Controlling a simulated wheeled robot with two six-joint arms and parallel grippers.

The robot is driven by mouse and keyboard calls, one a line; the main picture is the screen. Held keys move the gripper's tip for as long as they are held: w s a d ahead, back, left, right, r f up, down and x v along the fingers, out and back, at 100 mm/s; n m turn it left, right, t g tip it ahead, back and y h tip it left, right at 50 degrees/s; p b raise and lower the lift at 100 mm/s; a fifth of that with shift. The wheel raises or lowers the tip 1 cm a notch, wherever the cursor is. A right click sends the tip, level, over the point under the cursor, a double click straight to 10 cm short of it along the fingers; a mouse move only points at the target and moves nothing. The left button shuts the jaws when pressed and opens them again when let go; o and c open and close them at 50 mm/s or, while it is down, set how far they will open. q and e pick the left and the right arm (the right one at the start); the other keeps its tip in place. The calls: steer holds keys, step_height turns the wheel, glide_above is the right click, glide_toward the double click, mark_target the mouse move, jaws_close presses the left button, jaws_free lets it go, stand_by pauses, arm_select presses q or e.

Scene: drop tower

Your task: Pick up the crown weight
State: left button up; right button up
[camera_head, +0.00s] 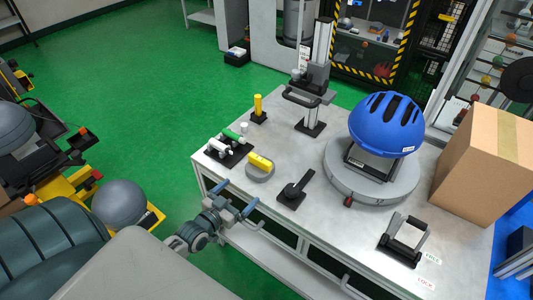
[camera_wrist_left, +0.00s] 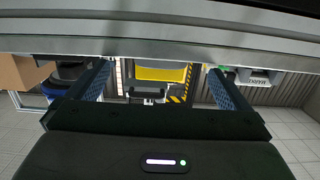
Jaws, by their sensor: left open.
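No part is labelled as the crown weight. A yellow block on a round grey disc (camera_head: 260,164) lies near the table's left front edge and may be it; I cannot be sure. A blue helmet (camera_head: 385,125) sits on a round grey turntable (camera_head: 340,181) at the table's right. My left gripper (camera_head: 237,197) is at the table's front left edge, in front of the disc and apart from it. It is open and empty. Its two blue fingers stand wide apart in the left wrist view (camera_wrist_left: 160,88), with nothing between them. My right gripper is not in view.
A yellow cylinder (camera_head: 258,104) stands on a black base behind the disc. A black rack (camera_head: 237,157) holds white and green cylinders. A black lever (camera_head: 293,194), a grey clamp (camera_head: 402,238) and a large cardboard box (camera_head: 487,165) stand farther right. A tower post (camera_head: 321,62) rises at the back.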

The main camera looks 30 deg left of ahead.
mark_target(258, 162)
arm_select(q)
steer(key=shift+t, duration=0.6)
steer(key=w+r, duration=0.1)
steer(key=w, duration=0.1)
steer(key=w+r+b, duration=0.1)
steer(key=w, duration=0.1)
steer(key=w+r+b, duration=0.1)
steer(key=w+r, duration=0.1)
steer(key=w, duration=0.1)
steer(key=shift+d, duration=0.2)
steer(key=shift+w, duration=0.4)
steer(key=shift+w+r+b, duration=0.2)
steer(key=shift+w+b, duration=0.55)
steer(key=shift+w, duration=0.3)
steer(key=shift+w+b, duration=0.6)
steer(key=shift+w, duration=0.4)
steer(key=shift+w+d+r, duration=0.1)
steer(key=shift+w+r, duration=0.05)
steer(key=shift+w, duration=0.1)
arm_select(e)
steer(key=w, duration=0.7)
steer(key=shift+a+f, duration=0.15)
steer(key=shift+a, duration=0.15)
arm_select(q)
steer(key=c, duration=1.7)
steer(key=shift+r, duration=0.1)
